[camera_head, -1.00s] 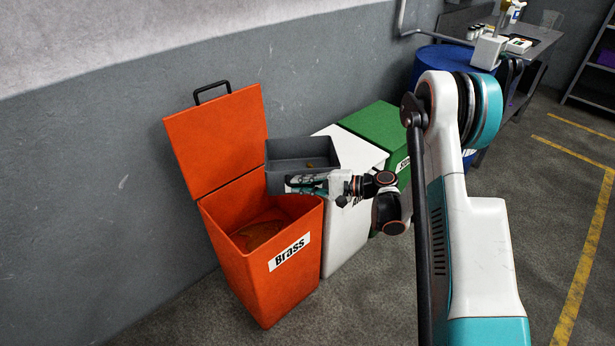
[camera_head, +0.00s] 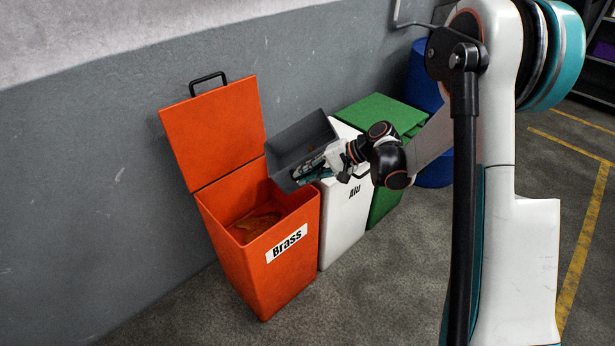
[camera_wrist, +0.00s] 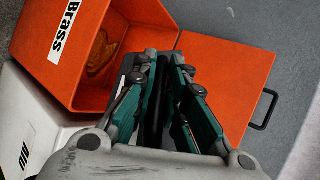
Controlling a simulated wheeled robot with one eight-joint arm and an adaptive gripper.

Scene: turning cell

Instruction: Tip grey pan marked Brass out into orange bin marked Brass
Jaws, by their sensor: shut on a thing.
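The grey pan (camera_head: 296,142) is held by my gripper (camera_head: 312,170) at its near side. It is tilted, its left end lower, over the right rim of the bin, with a little brownish material inside. Its marking cannot be read. The orange bin (camera_head: 263,283) marked Brass stands open, its lid raised against the wall, with brass-coloured material at its bottom. In the wrist view my gripper (camera_wrist: 167,75) points at the orange bin (camera_wrist: 85,15); the pan is mostly hidden behind the fingers.
A white bin (camera_head: 345,222) marked Alu stands directly right of the orange bin. A green bin (camera_head: 385,205) and a blue drum (camera_head: 432,172) stand beyond it. The grey wall (camera_head: 90,170) runs close behind. Floor is clear in front.

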